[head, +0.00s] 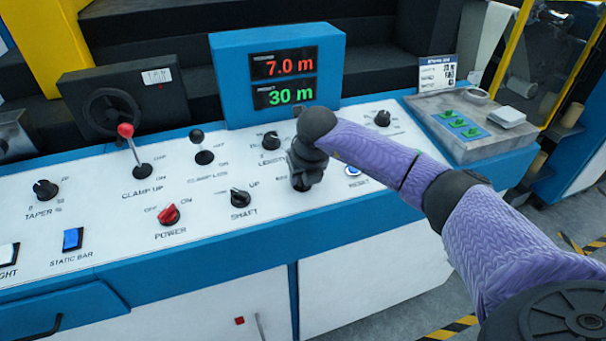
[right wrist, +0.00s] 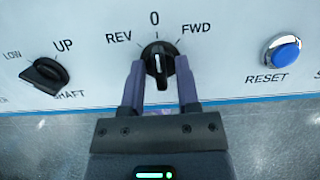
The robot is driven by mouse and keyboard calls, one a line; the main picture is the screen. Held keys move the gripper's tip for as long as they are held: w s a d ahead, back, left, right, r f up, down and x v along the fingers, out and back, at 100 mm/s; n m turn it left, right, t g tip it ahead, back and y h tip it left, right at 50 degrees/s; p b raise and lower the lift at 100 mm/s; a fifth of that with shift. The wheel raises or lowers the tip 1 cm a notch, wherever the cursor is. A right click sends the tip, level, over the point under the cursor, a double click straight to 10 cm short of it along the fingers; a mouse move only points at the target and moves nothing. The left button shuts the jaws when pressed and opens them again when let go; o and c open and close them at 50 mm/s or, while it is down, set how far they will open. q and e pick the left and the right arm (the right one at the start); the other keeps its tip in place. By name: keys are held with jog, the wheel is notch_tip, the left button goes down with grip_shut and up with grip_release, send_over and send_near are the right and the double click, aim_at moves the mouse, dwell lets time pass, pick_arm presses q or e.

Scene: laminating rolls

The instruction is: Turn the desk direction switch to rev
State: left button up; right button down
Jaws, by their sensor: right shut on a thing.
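The direction switch (right wrist: 157,57) is a black knob with a white pointer line, on the white panel in the right wrist view. REV is printed at its upper left, 0 above it and FWD at its upper right. The pointer line stands about upright, toward 0. My right gripper (right wrist: 160,68) has a finger on each side of the knob and is shut on it. In the head view my right gripper (head: 304,182) reaches down to the panel and hides the switch. My left gripper is not in view.
The shaft knob (head: 240,197) is left of my gripper; the blue reset button (head: 353,170) is right of it. The length knob (head: 271,140) and red-tipped clamp lever (head: 133,150) stand farther back. A blue display box (head: 228,80) shows 7.0 m and 30 m.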

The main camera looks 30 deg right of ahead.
jog(key=n+y, duration=0.1)
jog(key=n, duration=0.4)
jog(key=shift+n+y+b, duration=0.4)
jog(key=shift+n, duration=1.5)
jog(key=c, duration=0.7)
grip_release()
jog(key=shift+o, duration=0.2)
jog(key=p+v, duration=0.2)
jog(key=v, duration=0.8)
